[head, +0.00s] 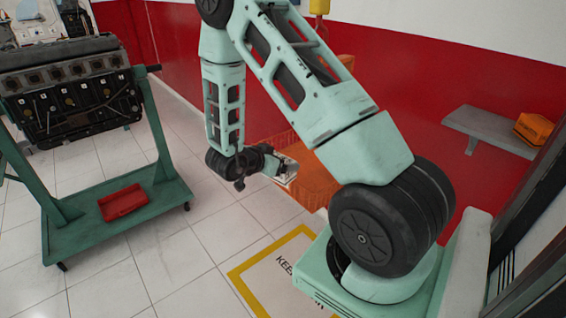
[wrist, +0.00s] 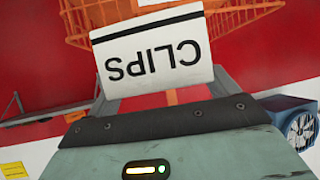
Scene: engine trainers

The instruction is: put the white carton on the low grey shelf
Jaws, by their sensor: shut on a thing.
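The white carton (wrist: 155,58), marked CLIPS and upside down in the wrist view, is held between the fingers of my gripper (wrist: 165,90). In the head view my gripper (head: 275,166) is small, near the centre, with a little of the carton (head: 289,176) showing past it. The low grey shelf (head: 480,127) is on the red wall at the right, well apart from the carton. An orange box (head: 534,129) sits on its right end. A grey ledge at the left of the wrist view (wrist: 45,115) looks like this shelf.
Orange crate-like structures (head: 310,185) stand just behind and beside my gripper. A green engine stand (head: 120,225) with a red tray (head: 123,203) is at the left. A yellow-bordered floor marking (head: 262,278) lies in front. The shelf's left part is bare.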

